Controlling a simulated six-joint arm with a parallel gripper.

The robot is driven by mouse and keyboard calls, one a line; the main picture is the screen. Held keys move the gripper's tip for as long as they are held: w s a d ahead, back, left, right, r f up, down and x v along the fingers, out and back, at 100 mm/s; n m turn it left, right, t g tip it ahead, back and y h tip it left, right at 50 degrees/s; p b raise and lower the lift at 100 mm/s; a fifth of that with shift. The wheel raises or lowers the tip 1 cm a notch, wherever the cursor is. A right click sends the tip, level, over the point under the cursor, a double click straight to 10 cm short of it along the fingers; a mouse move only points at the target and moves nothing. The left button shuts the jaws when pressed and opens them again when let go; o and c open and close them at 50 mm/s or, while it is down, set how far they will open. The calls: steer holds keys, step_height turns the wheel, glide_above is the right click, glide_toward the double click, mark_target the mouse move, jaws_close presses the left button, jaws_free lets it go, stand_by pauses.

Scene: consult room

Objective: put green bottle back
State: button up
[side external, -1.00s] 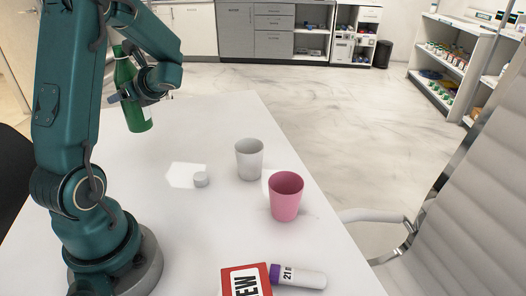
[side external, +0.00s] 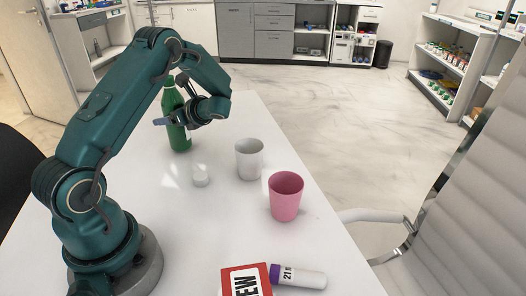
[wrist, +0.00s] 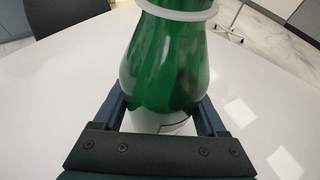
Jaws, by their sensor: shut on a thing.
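The green bottle (side external: 178,122) is upright near the far left of the white table in the side view. My gripper (side external: 180,119) is shut around its body. In the wrist view the bottle (wrist: 165,60) fills the middle between my two fingers (wrist: 160,118), with a pale ring at its neck and a white label low down. Its base looks at or close to the table top; I cannot tell whether it touches.
A white cup (side external: 249,160) and a pink cup (side external: 286,197) stand right of the bottle. A red box (side external: 246,281) and a purple-capped tube (side external: 298,276) lie at the near edge. A chair (side external: 455,200) stands right.

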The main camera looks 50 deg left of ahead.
steer(key=shift+f, duration=0.3)
steer(key=o, duration=1.5)
steer(key=shift+f, duration=0.15)
